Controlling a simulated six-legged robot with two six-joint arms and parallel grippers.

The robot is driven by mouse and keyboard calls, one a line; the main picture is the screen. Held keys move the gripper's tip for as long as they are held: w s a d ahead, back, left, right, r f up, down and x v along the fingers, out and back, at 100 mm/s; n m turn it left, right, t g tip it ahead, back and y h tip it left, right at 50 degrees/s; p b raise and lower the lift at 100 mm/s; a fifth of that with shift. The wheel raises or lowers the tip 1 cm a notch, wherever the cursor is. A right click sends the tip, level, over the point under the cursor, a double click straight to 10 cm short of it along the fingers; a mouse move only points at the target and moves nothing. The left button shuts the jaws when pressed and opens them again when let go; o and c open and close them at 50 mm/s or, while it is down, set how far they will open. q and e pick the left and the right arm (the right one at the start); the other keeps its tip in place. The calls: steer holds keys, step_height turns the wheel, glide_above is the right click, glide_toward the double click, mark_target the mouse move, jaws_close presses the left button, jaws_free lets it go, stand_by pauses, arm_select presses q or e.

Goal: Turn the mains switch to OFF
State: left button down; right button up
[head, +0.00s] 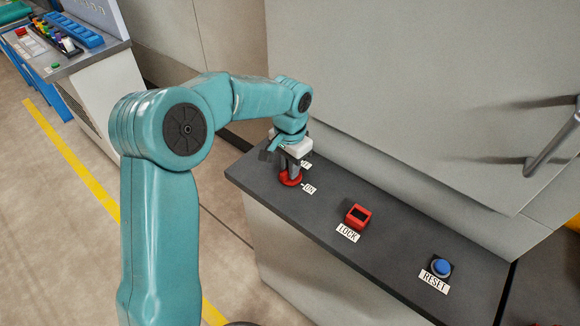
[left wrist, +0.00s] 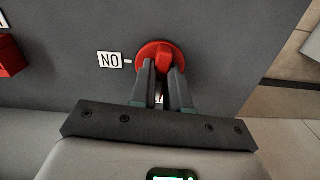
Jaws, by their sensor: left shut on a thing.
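The mains switch (head: 290,180) is a red rotary knob on a round red base, near the left end of the dark panel top. It also shows in the left wrist view (left wrist: 161,50). My left gripper (head: 288,172) points down at it, its two fingers on either side of the knob's raised grip. The ON label (head: 309,189) is beside the switch with a short white mark towards it. A second label (head: 306,164) behind it is partly hidden by the gripper. The gripper hides much of the knob, so its exact pointing is hard to tell. My right gripper is not in view.
A red LOCK part (head: 358,216) with a dark opening and a blue RESET button (head: 441,267) sit to the right on the panel top (head: 400,247). A grey cabinet wall (head: 400,110) rises behind. A metal handle (head: 553,140) juts out at far right.

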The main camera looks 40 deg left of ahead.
arm_select(q)
steer(key=shift+w+r+n, duration=0.1)
steer(key=shift+r+n, duration=0.1)
steer(key=shift+n, duration=0.5)
steer(key=c, duration=1.1)
jaws_free()
steer(key=shift+f, duration=0.1)
step_height(320, 180, up, 16)
steer(key=p, duration=0.1)
steer(key=shift+r, duration=0.2)
